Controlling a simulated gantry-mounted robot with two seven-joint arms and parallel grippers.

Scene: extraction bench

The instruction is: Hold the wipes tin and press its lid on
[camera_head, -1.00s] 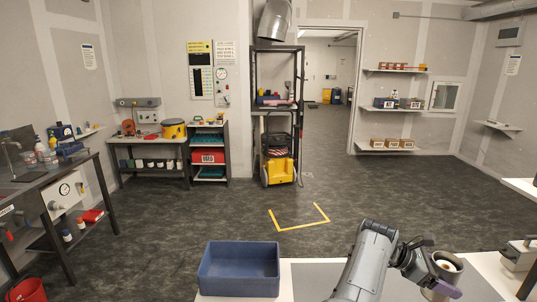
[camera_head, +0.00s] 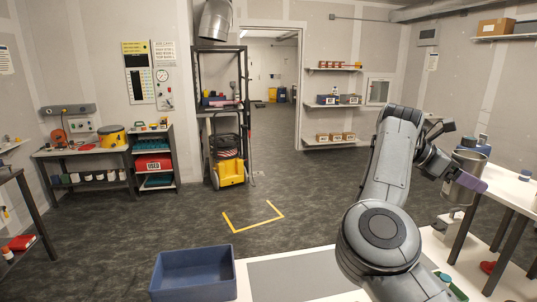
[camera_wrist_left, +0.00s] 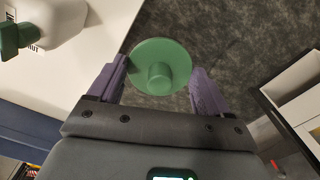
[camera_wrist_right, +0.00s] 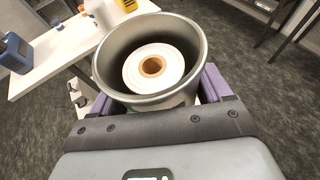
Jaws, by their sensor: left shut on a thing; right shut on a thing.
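The wipes tin (camera_head: 467,167) is a grey metal cylinder with an open top, held in the air at the right of the head view. In the right wrist view the tin (camera_wrist_right: 185,98) shows a white wipes roll (camera_wrist_right: 140,70) inside. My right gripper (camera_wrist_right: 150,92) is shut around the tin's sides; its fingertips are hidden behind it. The lid (camera_wrist_left: 160,50) is a green disc with a round knob, apart from the tin. My left gripper (camera_wrist_left: 158,75) is shut on the lid, with a purple finger at each side of its rim. The left gripper does not show in the head view.
A blue bin (camera_head: 193,273) stands at the bench's front left beside a grey mat (camera_head: 300,278). A white table (camera_head: 515,188) with bottles stands at the right. Below the lid is open dark floor. A white container (camera_wrist_left: 55,20) is at the left wrist view's upper left.

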